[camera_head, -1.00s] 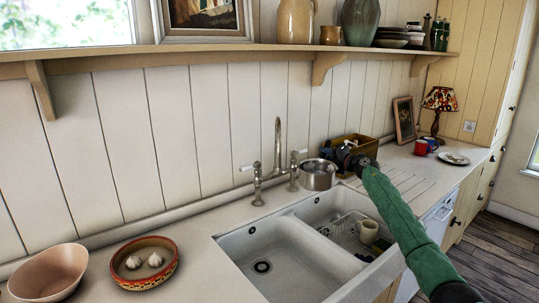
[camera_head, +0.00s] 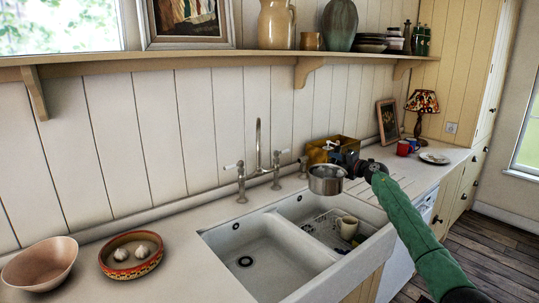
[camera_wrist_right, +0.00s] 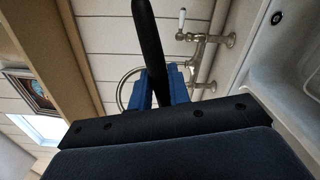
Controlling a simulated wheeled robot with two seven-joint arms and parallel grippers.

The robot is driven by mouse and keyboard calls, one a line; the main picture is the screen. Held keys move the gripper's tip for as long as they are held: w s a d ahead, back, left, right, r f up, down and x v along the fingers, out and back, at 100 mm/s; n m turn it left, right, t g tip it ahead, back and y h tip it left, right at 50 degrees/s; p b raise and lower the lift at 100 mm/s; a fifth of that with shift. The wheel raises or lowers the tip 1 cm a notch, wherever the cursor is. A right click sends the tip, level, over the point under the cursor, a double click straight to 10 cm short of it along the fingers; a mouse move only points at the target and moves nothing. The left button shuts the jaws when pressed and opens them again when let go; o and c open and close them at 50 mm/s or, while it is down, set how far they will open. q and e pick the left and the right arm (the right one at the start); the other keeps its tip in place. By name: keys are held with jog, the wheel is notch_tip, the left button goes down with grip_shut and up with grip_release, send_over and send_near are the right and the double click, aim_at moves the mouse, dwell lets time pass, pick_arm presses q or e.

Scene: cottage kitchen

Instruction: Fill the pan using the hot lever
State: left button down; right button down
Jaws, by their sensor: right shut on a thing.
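My right gripper (camera_head: 352,166) is shut on the handle of the metal pan (camera_head: 326,182). It holds the pan upright above the back of the sink's right basin (camera_head: 290,212), right of the tap. The tap (camera_head: 259,145) has a tall spout and two white-handled levers, a left one (camera_head: 240,182) and a right one (camera_head: 277,170). Hot markings are too small to read. My left gripper is not in view.
The left basin (camera_head: 245,240) is empty. The right basin holds a rack with a cream cup (camera_head: 347,227). A wooden box (camera_head: 345,143) stands behind the gripper. A bowl with garlic (camera_head: 130,270) and a pink bowl (camera_head: 40,265) stand at left. A shelf (camera_head: 200,60) runs above.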

jog(key=s+d+r+m+t+h, duration=0.1)
jog(key=s+d+r+m+h, duration=0.2)
jog(key=d, duration=1.4)
jog(key=s+d+r+t+h, duration=0.1)
jog(key=s+d+r+h, duration=0.35)
jog(key=d, duration=1.15)
jog(key=s+d+r+m+t, duration=0.15)
jog(key=s+d, duration=0.45)
jog(key=d, duration=1.1)
jog(key=s+a+f+y, duration=0.1)
jog(key=s+a+f, duration=0.5)
jog(key=a+f, duration=0.5)
jog(key=s+a+f, duration=0.5)
jog(key=a+f, duration=0.4)
jog(key=a, duration=0.3)
jog(key=s+a+f+h, duration=0.1)
jog(key=s+a+f, duration=0.4)
jog(key=s, duration=0.4)
jog(key=s+a+f+m, duration=0.1)
jog(key=s+a+f, duration=0.2)
jog(key=s+a, duration=0.5)
jog(key=s+a+f+h, duration=0.1)
jog(key=s+a+f, duration=0.3)
jog(key=s, duration=0.7)
jog(key=a+f+m+h, duration=0.2)
jog(key=a, duration=1.3)
jog(key=shift+a+f, duration=0.4)
